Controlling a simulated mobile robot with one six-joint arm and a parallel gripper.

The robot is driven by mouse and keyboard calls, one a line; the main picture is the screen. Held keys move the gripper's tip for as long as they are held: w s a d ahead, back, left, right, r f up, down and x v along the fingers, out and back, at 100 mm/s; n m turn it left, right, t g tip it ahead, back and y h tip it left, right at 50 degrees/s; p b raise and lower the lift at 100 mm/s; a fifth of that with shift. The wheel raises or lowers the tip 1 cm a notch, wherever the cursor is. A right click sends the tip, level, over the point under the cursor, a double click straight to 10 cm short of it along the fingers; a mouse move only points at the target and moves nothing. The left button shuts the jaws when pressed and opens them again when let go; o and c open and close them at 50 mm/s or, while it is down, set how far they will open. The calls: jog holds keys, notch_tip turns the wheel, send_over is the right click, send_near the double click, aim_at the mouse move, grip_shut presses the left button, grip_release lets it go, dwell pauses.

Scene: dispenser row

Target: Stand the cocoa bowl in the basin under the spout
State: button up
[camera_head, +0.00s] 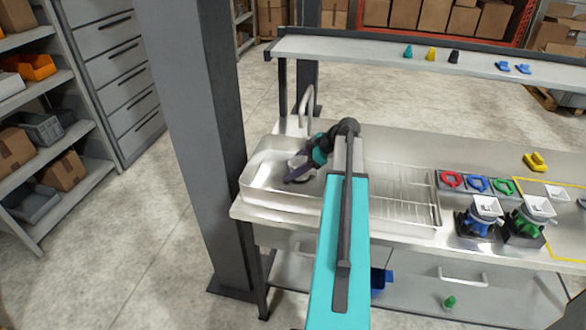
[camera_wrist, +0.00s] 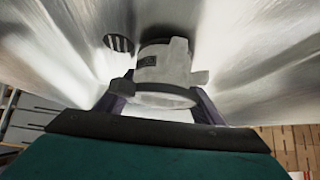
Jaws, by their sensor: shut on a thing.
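The cocoa bowl (camera_wrist: 163,72) is a pale grey bowl with a small dark label on its side. In the wrist view my gripper (camera_wrist: 163,102) is shut on it, with one dark purple finger on each side. In the head view the bowl (camera_head: 298,161) shows partly behind my gripper (camera_head: 297,174), inside the basin (camera_head: 256,168). The basin is a steel sink at the left end of the counter. The curved spout (camera_head: 306,100) rises at its back edge. I cannot tell whether the bowl touches the basin floor; a dark drain (camera_wrist: 118,43) shows beside it.
A wire drying rack (camera_head: 405,198) lies right of the basin. Red, blue and green rings (camera_head: 477,184) and two dispensers (camera_head: 480,215) stand farther right. A shelf (camera_head: 380,52) with small coloured pieces runs above the counter's back. A grey post (camera_head: 195,120) stands left of the basin.

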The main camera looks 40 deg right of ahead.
jog(key=o, duration=1.2)
jog(key=shift+c, duration=0.2)
jog(key=shift+r, duration=0.1)
jog(key=shift+s+d+r, duration=0.35)
jog(key=b+v, duration=0.3)
jog(key=v, duration=0.7)
jog(key=shift+s+d+r+b, duration=0.1)
jog(key=shift+s+r+b, duration=0.1)
jog(key=shift+r+b, duration=0.15)
jog(key=shift+f, duration=0.1)
